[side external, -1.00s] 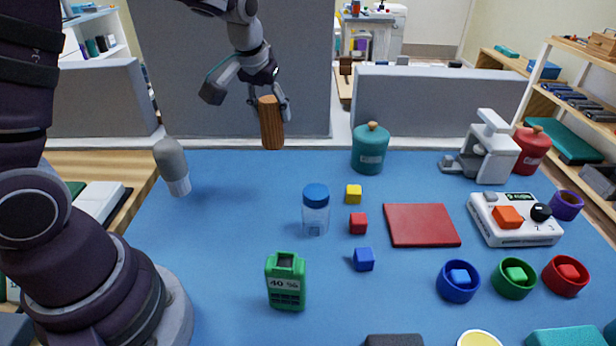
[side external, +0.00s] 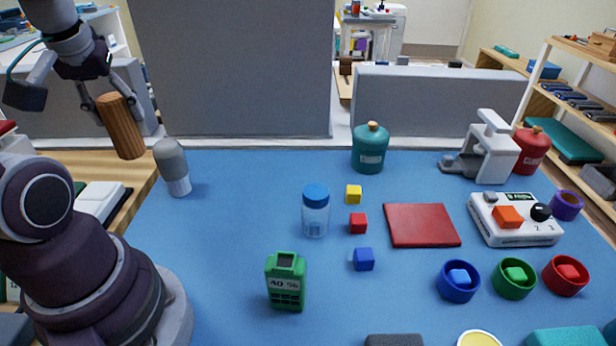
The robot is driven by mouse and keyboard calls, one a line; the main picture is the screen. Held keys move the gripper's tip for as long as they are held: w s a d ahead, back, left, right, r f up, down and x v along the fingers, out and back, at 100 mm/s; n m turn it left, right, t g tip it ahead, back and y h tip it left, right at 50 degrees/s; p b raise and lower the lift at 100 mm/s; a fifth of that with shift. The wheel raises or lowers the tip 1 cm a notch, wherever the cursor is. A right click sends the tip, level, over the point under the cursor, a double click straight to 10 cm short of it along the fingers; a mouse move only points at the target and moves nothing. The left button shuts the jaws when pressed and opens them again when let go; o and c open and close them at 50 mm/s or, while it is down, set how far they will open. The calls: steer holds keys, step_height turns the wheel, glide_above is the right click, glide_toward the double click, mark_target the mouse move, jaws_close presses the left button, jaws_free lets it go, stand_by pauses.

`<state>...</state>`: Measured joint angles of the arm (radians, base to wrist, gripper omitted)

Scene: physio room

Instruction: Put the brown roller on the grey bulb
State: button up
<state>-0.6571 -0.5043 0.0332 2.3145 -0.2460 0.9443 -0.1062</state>
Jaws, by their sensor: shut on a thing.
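The brown roller (side external: 121,127) is a wooden cylinder held in the air, tilted, at the upper left. My gripper (side external: 108,98) is shut on its upper part. The grey bulb (side external: 171,160) has a rounded grey top and a clear whitish lower part. It stands on the blue table near the left back edge. In the picture the roller is just left of the bulb and a little higher, with a small gap between them. I cannot tell their difference in depth.
A clear jar with a blue lid (side external: 315,210), a green device (side external: 286,281) and small cubes (side external: 358,223) stand mid-table. A teal canister (side external: 370,148) stands at the back. A red pad (side external: 422,225) lies right of centre. The blue table (side external: 240,200) is clear right of the bulb.

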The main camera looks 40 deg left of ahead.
steer(key=w+a+f, duration=0.1)
steer(key=w+a, duration=0.1)
steer(key=w+a+f, duration=0.1)
steer(key=w+a, duration=0.1)
steer(key=a, duration=0.1)
steer(key=w+a+f, duration=0.2)
steer(key=w+a, duration=0.1)
steer(key=shift+a, duration=0.25)
steer(key=shift+f, duration=0.25)
steer(key=shift+f, duration=0.1)
steer(key=shift+f, duration=0.1)
steer(key=o, duration=1.1)
steer(key=shift+o, duration=0.2)
